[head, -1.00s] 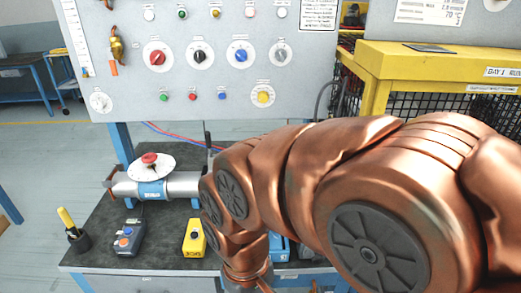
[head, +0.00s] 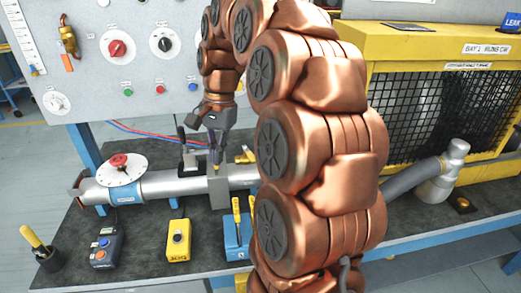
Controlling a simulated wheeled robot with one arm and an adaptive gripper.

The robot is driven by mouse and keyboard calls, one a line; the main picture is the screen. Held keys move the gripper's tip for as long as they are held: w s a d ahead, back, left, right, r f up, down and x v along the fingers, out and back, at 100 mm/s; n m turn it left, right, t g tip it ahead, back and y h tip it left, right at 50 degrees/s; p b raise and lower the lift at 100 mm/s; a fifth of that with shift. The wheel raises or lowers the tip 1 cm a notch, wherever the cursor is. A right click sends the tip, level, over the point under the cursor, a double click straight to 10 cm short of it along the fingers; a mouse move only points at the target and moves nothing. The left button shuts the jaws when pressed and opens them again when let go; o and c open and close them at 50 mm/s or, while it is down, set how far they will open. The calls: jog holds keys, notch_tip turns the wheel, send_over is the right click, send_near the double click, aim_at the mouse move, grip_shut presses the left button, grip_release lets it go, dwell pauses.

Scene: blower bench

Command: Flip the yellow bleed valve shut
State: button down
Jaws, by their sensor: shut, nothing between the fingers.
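A small yellow handle (head: 245,157), which looks like the bleed valve, shows on top of the grey pipe (head: 160,185), partly hidden by my arm. I cannot clearly tell its angle. My gripper (head: 216,166) points down over the pipe, just left of the yellow handle. Its fingers are shut and empty, close above a grey block (head: 218,190) on the pipe. I cannot tell whether the fingertips touch anything.
A red knob on a white dial (head: 120,164) and a black upright lever (head: 183,140) stand left of my gripper. A yellow button box (head: 178,240), a grey control box (head: 105,246) and a blue tool holder (head: 236,238) stand in front. The control panel (head: 90,90) rises behind.

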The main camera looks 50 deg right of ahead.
jog(key=w+d+m, duration=0.2)
jog(key=d+m, duration=0.3)
jog(key=d, duration=0.6)
jog(key=m+t, duration=0.1)
jog(key=m, duration=0.3)
send_near(251, 157)
jog(key=s+d+r, duration=0.1)
jog(key=d+r, duration=0.1)
jog(key=d, duration=0.1)
jog(key=p+x, duration=0.2)
jog(key=x, duration=0.8)
jog(key=shift+f, duration=0.2)
jog(key=shift+a, duration=0.1)
